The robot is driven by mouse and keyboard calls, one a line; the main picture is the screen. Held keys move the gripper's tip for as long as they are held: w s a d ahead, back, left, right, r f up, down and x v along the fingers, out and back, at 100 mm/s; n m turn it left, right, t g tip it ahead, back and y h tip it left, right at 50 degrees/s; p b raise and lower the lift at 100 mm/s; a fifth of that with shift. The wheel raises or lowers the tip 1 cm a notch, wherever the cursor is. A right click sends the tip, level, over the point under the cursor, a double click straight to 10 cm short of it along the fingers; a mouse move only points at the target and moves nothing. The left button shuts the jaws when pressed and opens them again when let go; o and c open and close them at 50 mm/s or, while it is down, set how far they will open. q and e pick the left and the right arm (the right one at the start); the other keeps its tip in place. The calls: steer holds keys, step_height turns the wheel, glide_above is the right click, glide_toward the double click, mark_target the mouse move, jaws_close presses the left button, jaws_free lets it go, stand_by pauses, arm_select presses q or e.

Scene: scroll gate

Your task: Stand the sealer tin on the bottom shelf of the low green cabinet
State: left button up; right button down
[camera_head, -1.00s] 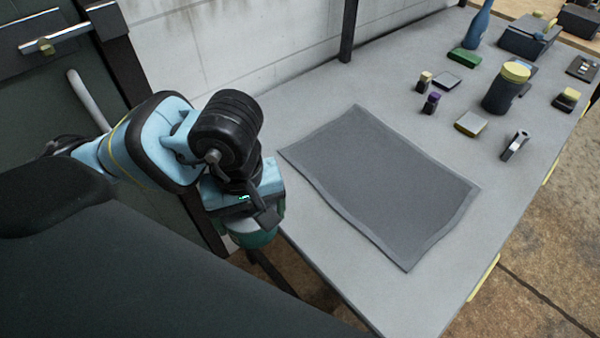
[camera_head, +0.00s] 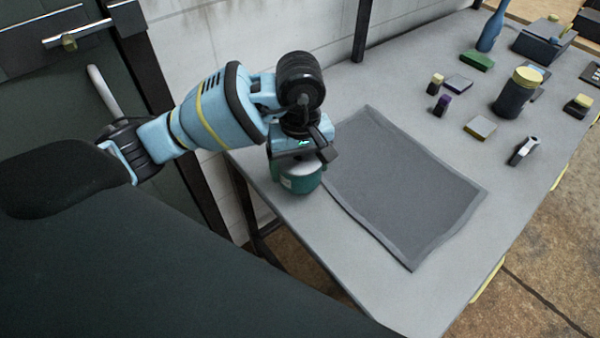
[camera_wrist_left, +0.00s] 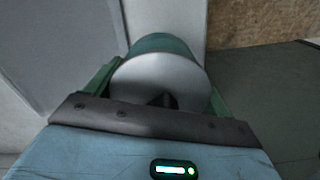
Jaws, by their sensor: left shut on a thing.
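The tin (camera_head: 298,180) is green with a pale lid and a light patch on its side. My left gripper (camera_head: 303,158) is shut on it from above, near the left edge of the grey table. I cannot tell whether the tin touches the table or hangs just over it. In the left wrist view the tin (camera_wrist_left: 165,70) sits between the two fingers, its pale round end facing the camera. My right gripper is not in view.
The grey table (camera_head: 310,235) carries a dark grey mat (camera_head: 405,185) just right of the tin. A dark jar (camera_head: 513,95), a blue bottle (camera_head: 490,30) and several small blocks stand farther back. A dark green door (camera_head: 60,100) with a handle is at the left.

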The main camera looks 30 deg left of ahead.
arm_select(q)
steer(key=shift+w+f, duration=0.1)
steer(key=shift+f, duration=1.6)
steer(key=shift+f, duration=0.15)
steer(key=o, duration=1.1)
step_height(320, 180, up, 12)
steer(key=shift+r+p, duration=0.15)
steer(key=shift+p, duration=0.35)
